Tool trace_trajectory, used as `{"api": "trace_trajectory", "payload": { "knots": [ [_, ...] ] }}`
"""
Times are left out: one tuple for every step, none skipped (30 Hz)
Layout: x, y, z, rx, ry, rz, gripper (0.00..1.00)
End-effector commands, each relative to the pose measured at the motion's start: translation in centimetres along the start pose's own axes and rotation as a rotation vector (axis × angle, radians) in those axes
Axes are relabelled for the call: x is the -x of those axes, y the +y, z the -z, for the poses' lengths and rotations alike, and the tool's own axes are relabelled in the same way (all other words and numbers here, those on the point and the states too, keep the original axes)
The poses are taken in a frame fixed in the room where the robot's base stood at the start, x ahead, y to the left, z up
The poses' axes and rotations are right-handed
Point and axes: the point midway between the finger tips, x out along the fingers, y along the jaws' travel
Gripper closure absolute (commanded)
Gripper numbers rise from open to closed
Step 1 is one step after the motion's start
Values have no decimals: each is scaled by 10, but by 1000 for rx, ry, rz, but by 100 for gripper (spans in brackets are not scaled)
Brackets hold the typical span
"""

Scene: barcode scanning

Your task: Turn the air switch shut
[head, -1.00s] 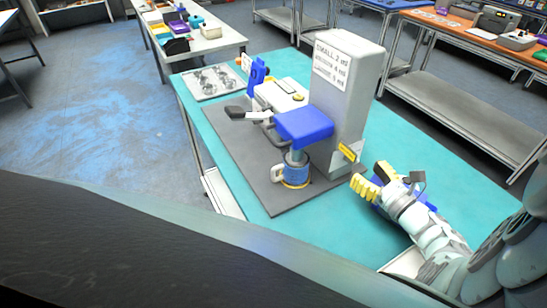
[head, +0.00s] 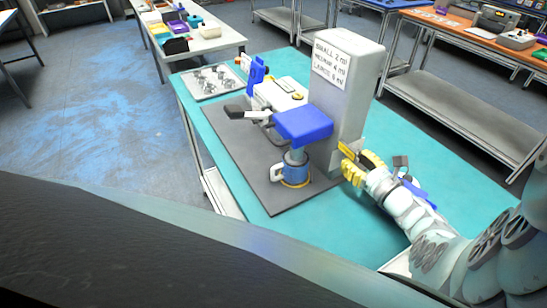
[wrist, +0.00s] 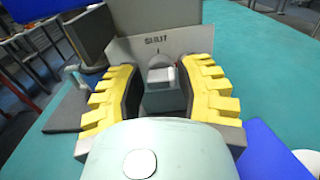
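The air switch (wrist: 162,78) is a small light-grey knob in the wrist view, in front of a grey plate (wrist: 200,46) with a short dark word that looks like SHUT and a mark beneath it. My gripper (head: 362,164) is open, with its yellow ribbed fingers at the right side of the tall grey machine (head: 345,90) in the head view. In the wrist view the fingers stand left and right of the knob, with gaps on both sides. The knob itself is hidden in the head view.
A blue cup (head: 295,170) stands under the machine's blue head (head: 303,124) on a dark mat (head: 240,150). A metal tray (head: 213,82) lies at the table's far left.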

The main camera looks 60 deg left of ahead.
Motion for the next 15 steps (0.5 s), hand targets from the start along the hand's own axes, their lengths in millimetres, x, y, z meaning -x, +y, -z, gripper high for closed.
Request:
{"api": "trace_trajectory", "payload": {
  "knots": [
    [0,0,0,0,0,-1,72],
    [0,0,0,0,0,-1,75],
    [0,0,0,0,0,-1,79],
    [0,0,0,0,0,-1,82],
    [0,0,0,0,0,-1,86],
    [0,0,0,0,0,0,90],
    [0,0,0,0,0,0,93],
    [0,0,0,0,0,0,96],
    [0,0,0,0,0,0,100],
    [0,0,0,0,0,0,100],
    [0,0,0,0,0,0,100],
    [0,0,0,0,0,0,100],
    [0,0,0,0,0,0,100],
    [0,0,0,0,0,1,100],
    [0,0,0,2,0,1,100]
  ]
}}
